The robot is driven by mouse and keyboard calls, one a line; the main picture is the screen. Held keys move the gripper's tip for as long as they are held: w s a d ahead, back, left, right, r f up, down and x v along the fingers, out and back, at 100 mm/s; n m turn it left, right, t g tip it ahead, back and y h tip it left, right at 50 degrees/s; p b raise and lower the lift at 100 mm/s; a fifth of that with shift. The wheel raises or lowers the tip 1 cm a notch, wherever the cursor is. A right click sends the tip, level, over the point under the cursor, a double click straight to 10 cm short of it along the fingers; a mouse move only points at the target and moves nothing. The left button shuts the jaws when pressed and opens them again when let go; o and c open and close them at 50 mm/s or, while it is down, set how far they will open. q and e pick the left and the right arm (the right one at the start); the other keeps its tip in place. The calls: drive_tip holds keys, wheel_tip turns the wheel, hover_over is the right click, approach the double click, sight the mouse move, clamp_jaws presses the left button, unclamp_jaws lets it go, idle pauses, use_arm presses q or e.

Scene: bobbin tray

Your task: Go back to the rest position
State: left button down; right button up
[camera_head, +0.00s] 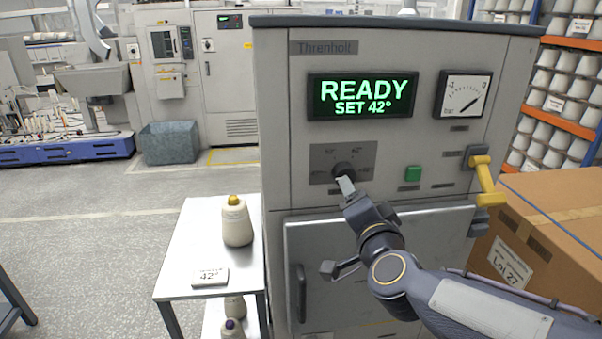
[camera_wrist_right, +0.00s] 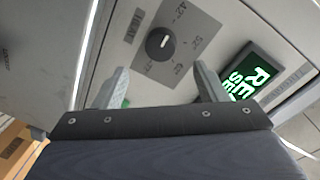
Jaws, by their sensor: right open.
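The grey machine (camera_head: 400,55) has a display (camera_head: 361,97) reading "READY SET 42°". Its black knob (camera_head: 343,170) sits on a grey plate below the display. My right gripper (camera_head: 346,186) is in front of the knob, partly overlapping its lower edge. In the right wrist view the knob (camera_wrist_right: 160,43) shows whole, with a white pointer mark, beyond the two spread fingers (camera_wrist_right: 160,84). Nothing is between the fingers, and they look clear of the knob. My left gripper is not in the head view.
A green button (camera_head: 413,173) and a yellow lever (camera_head: 485,180) are right of the knob. A cardboard box (camera_head: 560,215) stands close on the right. A small white table (camera_head: 190,247) on the left holds a cone bobbin (camera_head: 236,222) and a "42°" card (camera_head: 210,277). Floor beyond it is open.

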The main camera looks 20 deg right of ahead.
drive_tip(key=s+a+f+n+g+y, duration=0.4)
drive_tip(key=s+a+f+n+y, duration=0.4)
drive_tip(key=n, duration=0.1)
drive_tip(key=s+f+n+g, duration=0.3)
drive_tip(key=s+f+g, duration=0.4)
drive_tip(key=s, duration=0.5)
wheel_tip(320, 180, down, 2)
drive_tip(key=shift+s+a+f+n+y, duration=0.15)
drive_tip(key=shift+a+n+y, duration=0.15)
drive_tip(key=shift+a+n, duration=0.15)
